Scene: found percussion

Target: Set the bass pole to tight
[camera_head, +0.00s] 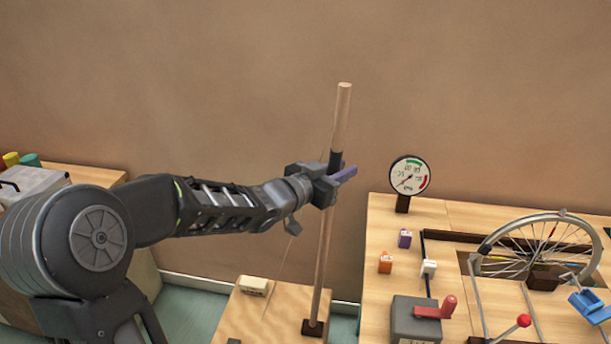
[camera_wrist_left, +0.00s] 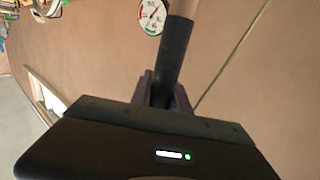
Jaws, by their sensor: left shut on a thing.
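The bass pole (camera_head: 323,250) is a pale wooden rod with a black grip section. It stands in a dark foot (camera_head: 312,327) on a wooden board and leans slightly to the right at the top. My left gripper (camera_head: 338,176) is shut on the black grip section, above the middle of the pole. In the left wrist view the black grip (camera_wrist_left: 173,60) runs up between the fingers (camera_wrist_left: 162,92). A thin string runs beside the pole. The round dial gauge (camera_head: 409,176) stands right of the pole. My right gripper is not in view.
A cream block (camera_head: 253,286) lies on the wooden board (camera_head: 282,310) left of the pole's foot. The right bench holds a bicycle wheel (camera_head: 534,254), a grey box with a red handle (camera_head: 417,318), small coloured blocks and a blue clamp (camera_head: 590,305).

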